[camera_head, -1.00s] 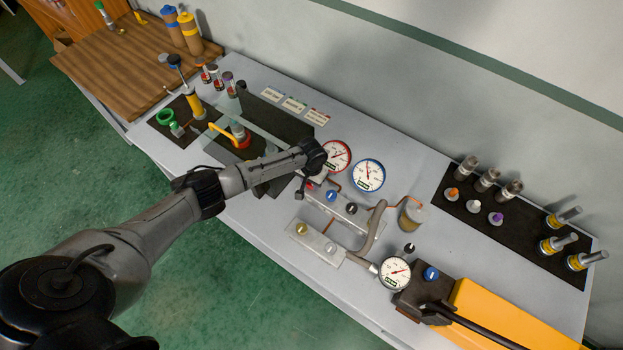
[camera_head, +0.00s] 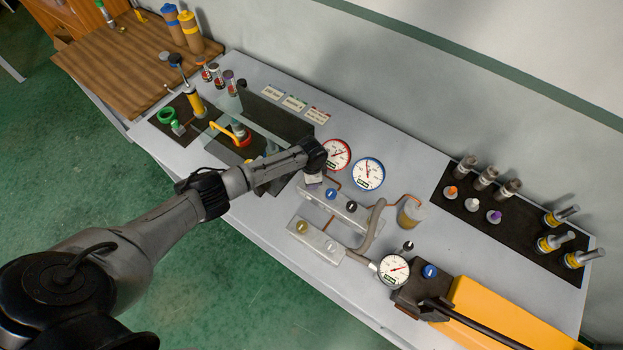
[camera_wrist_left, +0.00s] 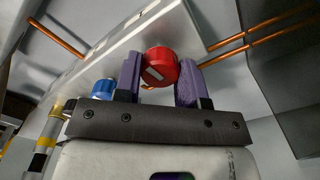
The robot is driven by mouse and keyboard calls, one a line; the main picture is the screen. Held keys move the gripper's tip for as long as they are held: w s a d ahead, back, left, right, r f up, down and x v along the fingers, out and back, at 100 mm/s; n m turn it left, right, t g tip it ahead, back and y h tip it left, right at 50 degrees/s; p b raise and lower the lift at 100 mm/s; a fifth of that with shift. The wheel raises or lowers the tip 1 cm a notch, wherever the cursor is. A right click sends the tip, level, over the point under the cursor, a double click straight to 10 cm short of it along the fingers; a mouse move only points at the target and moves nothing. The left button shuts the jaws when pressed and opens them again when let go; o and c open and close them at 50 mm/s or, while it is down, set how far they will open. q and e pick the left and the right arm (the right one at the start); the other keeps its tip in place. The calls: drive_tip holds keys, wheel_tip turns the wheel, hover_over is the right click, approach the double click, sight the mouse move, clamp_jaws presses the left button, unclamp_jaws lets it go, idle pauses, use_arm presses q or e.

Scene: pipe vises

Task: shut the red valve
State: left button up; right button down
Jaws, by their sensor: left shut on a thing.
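The red valve (camera_wrist_left: 160,68) is a round red knob with a pale bar mark on its face, mounted on a grey metal manifold; the bar looks slightly tilted in the left wrist view. My left gripper (camera_wrist_left: 159,80) has its two purple fingers on either side of the knob and is shut on it. In the head view my left gripper (camera_head: 313,176) is over the left end of the manifold (camera_head: 342,207) and hides the red valve. A blue valve (camera_wrist_left: 104,88) is beside it in the wrist view and also shows in the head view (camera_head: 331,193). My right gripper is not in view.
A black valve (camera_head: 351,206) is farther along the manifold. A red-rimmed gauge (camera_head: 337,154) and a blue-rimmed gauge (camera_head: 368,174) stand behind it. A second block with a yellow valve (camera_head: 302,227) lies in front. Copper pipes (camera_wrist_left: 250,38) run close by.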

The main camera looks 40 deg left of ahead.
use_arm(q)
drive_tip(key=shift+m, duration=0.6)
drive_tip(key=o, duration=0.9)
wheel_tip(320, 180, up, 14)
drive_tip(key=shift+f, duration=0.1)
idle(0.4)
idle(0.4)
